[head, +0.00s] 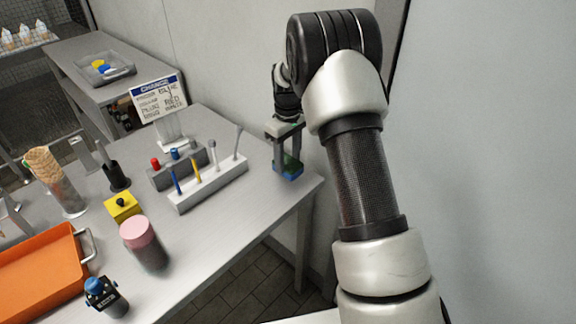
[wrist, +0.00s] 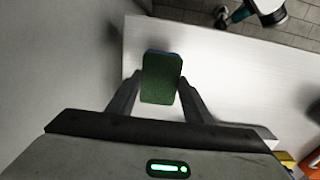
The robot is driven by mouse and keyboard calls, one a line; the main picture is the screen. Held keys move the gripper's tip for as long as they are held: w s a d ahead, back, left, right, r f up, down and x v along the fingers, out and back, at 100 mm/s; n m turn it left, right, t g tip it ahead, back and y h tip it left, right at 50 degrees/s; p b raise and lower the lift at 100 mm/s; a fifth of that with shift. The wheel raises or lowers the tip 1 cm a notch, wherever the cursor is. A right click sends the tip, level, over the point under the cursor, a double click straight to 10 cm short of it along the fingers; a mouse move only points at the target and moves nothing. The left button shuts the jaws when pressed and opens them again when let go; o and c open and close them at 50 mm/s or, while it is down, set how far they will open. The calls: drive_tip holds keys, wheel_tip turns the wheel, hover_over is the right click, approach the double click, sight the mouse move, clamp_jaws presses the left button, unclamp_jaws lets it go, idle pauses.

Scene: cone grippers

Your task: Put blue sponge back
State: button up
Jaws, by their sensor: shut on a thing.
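The blue sponge (head: 288,168) is at the right corner of the grey table (head: 225,225), close to the wall. In the wrist view it shows a green face (wrist: 161,80) with a thin blue edge at its top. My gripper (head: 287,152) points down over that corner and is shut on the sponge, one finger on each side. I cannot tell whether the sponge touches the tabletop.
A yellow block (head: 122,207), pink-topped cylinder (head: 145,245) and orange tray (head: 40,275) lie further left. A grey bin (head: 105,68) sits on the back table.

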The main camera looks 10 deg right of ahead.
drive_tip(key=shift+f, duration=1.2)
drive_tip(key=shift+f, duration=0.2)
drive_tip(key=o, duration=0.9)
